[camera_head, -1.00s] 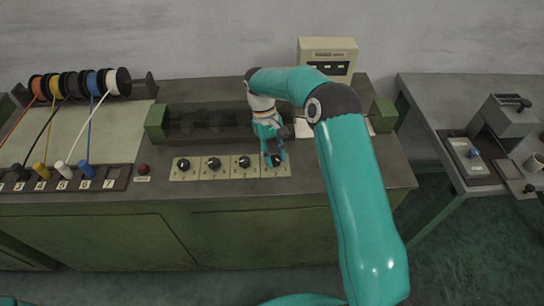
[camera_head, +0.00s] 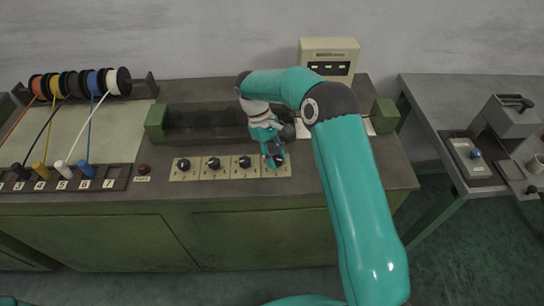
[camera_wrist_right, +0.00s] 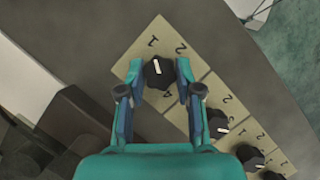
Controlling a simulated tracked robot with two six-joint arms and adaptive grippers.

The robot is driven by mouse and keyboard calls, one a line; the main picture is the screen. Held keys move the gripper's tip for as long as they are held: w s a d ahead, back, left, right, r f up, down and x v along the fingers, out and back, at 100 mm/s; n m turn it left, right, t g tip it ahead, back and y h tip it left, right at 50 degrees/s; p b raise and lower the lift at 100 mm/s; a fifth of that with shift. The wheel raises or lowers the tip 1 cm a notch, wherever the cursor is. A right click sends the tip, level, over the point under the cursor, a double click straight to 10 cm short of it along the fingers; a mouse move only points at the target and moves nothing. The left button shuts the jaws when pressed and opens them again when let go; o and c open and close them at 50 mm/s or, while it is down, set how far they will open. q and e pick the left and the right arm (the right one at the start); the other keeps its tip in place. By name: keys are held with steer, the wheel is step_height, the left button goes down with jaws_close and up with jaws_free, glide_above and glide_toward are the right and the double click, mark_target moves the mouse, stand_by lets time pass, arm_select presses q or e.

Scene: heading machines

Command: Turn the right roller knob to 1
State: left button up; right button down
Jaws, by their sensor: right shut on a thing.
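The right roller knob (camera_wrist_right: 158,73) is black and round with a white line, on a beige plate (camera_wrist_right: 147,50) with printed numbers. In the right wrist view its white line runs nearly upright, its upper end roughly toward the 1; 2 and 4 also show. My right gripper (camera_wrist_right: 160,70) has a finger on each side of this knob and is shut on it. In the head view the right gripper (camera_head: 274,159) is over the rightmost knob of the row and partly hides it. My left gripper is not in view.
Other black knobs (camera_head: 214,163) sit in a row to the left. A red button (camera_head: 143,169) and plugs (camera_head: 87,169) with cords lie further left. A dark trough (camera_head: 205,122) lies behind the knobs. A beige box (camera_head: 329,58) stands at the back.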

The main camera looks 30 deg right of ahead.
steer(key=c, duration=0.8)
jaws_free()
steer(key=shift+w, duration=0.25)
steer(key=shift+s, duration=0.1)
steer(key=shift+r, duration=0.1)
steer(key=v, duration=1.1)
steer(key=shift+r, duration=0.35)
